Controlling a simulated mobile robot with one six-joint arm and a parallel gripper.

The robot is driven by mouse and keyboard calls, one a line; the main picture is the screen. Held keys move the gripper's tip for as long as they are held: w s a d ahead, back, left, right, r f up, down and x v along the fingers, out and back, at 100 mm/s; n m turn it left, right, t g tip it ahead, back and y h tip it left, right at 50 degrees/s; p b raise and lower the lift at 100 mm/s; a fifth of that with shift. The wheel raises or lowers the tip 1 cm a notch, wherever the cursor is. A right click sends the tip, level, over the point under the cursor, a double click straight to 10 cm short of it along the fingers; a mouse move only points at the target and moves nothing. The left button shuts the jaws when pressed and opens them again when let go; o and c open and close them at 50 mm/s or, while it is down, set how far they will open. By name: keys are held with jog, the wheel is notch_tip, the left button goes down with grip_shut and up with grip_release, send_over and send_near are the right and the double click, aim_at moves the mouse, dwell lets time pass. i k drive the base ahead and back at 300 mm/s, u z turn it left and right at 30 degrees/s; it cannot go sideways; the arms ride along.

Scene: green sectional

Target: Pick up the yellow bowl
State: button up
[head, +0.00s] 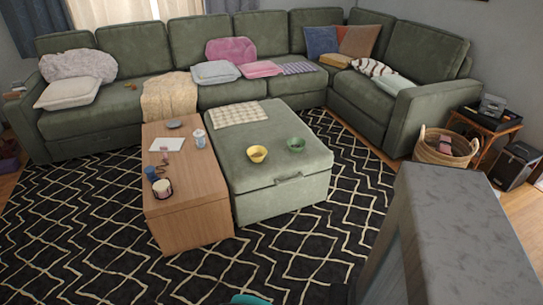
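The yellow bowl (257,154) stands upright on the green ottoman (283,207), on the left part of its top, nearer the front edge than the back. A green bowl (296,145) stands a little to its right, apart from it. Nothing covers the yellow bowl.
A wooden coffee table (188,207) with a cup, candle and paper adjoins the ottoman's left side. A checkered cloth (238,114) lies behind the bowls. The green sectional (150,58) stands behind. A grey block (455,240) fills the lower right.

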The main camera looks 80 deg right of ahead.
aim_at(257, 154)
jog(key=u, duration=0.95)
jog(key=k, duration=0.1)
jog(key=z, duration=2.05)
jog(key=i, duration=0.5)
jog(key=z, duration=0.15)
jog(key=k, duration=0.6)
jog(key=u, duration=0.15)
jog(key=i, duration=0.5)
